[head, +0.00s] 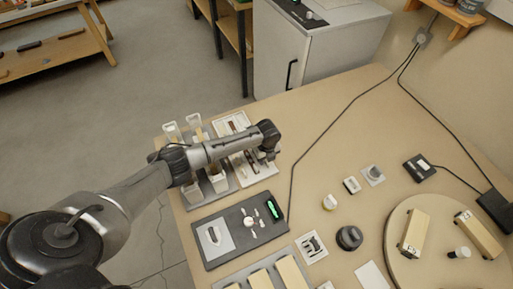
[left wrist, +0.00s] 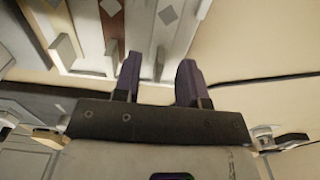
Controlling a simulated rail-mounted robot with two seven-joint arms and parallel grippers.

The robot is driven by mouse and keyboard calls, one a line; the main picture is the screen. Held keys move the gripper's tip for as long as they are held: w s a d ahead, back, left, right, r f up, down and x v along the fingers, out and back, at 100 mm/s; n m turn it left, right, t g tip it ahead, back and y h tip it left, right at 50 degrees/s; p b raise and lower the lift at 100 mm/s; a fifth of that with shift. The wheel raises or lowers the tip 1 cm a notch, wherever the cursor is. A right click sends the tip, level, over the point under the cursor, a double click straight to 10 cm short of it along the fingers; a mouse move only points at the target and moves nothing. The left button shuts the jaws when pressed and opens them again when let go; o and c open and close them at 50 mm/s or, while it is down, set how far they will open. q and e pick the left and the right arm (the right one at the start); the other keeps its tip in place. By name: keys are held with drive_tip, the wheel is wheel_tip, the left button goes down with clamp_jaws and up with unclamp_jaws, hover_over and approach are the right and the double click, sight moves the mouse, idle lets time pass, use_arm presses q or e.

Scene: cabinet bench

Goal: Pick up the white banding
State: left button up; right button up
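Long banding strips lie side by side in a pale tray (head: 272,170) on the left part of the bench, partly hidden by my left arm. In the left wrist view, a brown strip (left wrist: 87,25) lies between paler strips. A white strip (left wrist: 140,25) with a grey diamond near it runs toward the fingers. Which strip is the white banding is hard to tell. My left gripper (head: 268,154) is over the tray's right side. In the left wrist view its two dark fingers (left wrist: 158,82) stand apart, with no object clearly held between them. My right gripper is not in view.
Upright white holders (head: 171,131) stand left of the tray. A dark board (head: 238,229) with a green item lies in front. A black cable crosses the bench to the right. A round board (head: 400,245) with wooden blocks is at right. The back middle is clear.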

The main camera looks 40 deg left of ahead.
use_arm(q)
drive_tip(key=shift+f, duration=1.15)
clamp_jaws()
